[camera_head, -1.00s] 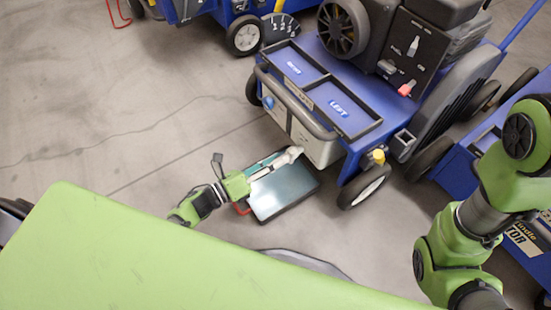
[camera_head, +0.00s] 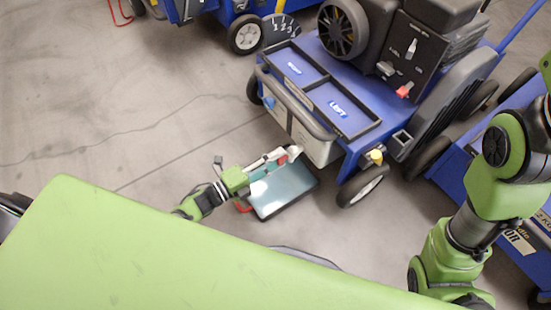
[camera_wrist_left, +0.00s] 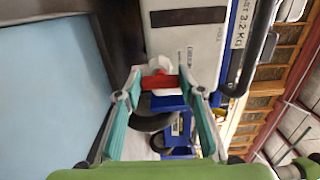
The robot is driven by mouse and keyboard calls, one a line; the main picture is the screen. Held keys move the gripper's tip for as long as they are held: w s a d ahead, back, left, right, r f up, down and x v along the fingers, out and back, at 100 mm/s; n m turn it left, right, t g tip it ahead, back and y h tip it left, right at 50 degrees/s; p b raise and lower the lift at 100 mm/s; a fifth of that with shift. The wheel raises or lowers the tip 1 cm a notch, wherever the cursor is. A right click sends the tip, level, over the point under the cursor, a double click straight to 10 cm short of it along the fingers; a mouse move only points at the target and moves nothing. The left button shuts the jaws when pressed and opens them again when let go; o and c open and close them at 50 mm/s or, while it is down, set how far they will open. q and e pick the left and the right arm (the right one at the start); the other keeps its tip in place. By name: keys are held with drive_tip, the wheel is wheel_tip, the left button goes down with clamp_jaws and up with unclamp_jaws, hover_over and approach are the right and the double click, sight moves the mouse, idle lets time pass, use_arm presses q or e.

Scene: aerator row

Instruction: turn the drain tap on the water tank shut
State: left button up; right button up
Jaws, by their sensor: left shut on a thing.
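The water tank (camera_head: 318,148) is the pale grey box on the front of the blue machine; its white side with printed labels fills the upper middle of the left wrist view (camera_wrist_left: 185,45). The drain tap's red handle (camera_wrist_left: 158,82) lies crosswise below a white fitting (camera_wrist_left: 160,64) at the tank's lower edge. It also shows as a small red spot in the head view (camera_head: 294,152). My left gripper (camera_wrist_left: 162,88) is shut on the red handle, with one teal-sided finger at each end of it. My right gripper is out of view; only its arm shows at the right.
A dark-rimmed tray with a pale blue surface (camera_head: 285,193) lies on the floor under my left gripper. The machine's wheel (camera_head: 363,187) stands right of it. Another blue machine stands close at the right. The floor at left is clear.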

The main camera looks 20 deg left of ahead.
use_arm(q)
drive_tip(key=shift+f, duration=0.1)
idle(0.3)
drive_tip(key=o, duration=1.1)
drive_tip(key=shift+s+a, duration=0.1)
drive_tip(key=v, duration=1.2)
